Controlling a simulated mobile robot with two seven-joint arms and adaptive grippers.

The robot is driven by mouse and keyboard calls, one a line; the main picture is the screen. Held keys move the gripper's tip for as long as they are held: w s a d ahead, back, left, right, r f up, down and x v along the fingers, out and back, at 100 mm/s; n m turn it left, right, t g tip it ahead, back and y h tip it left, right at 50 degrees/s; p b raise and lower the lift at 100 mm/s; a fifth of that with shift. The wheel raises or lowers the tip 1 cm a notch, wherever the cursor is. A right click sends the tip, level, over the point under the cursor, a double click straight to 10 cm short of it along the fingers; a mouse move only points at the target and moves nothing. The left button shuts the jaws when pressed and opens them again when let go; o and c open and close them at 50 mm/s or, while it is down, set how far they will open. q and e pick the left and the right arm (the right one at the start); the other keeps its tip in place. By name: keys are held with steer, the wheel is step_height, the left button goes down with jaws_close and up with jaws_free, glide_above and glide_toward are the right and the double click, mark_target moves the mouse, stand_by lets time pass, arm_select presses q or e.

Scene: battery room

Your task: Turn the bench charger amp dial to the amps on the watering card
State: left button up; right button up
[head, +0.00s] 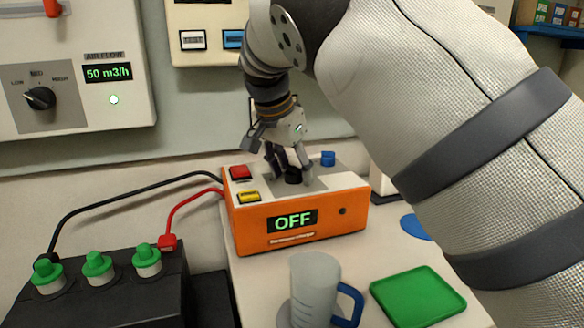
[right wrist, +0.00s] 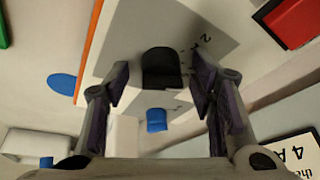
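The orange bench charger (head: 300,221) stands on the pale bench, its green display reading OFF. Its black dial (head: 293,177) is on the grey plate on top, and shows clearly in the right wrist view (right wrist: 160,68). Printed figures beside it are partly hidden; a 2 is legible. My right gripper (head: 289,170) is over the dial with fingers open on either side; in the right wrist view (right wrist: 160,85) gaps show between dial and fingers. A card (right wrist: 290,158), cut off at the lower right of the right wrist view, reads "4 A". My left gripper is out of view.
The charger also has a red button (head: 240,172), yellow button (head: 249,196) and blue knob (head: 328,158). A jug (head: 314,285) and green mat (head: 417,296) are in front. Red and black leads run left toward a black battery (head: 120,300) with green caps. An air flow panel (head: 75,60) hangs behind.

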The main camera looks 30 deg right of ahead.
steer(key=v, duration=1.2)
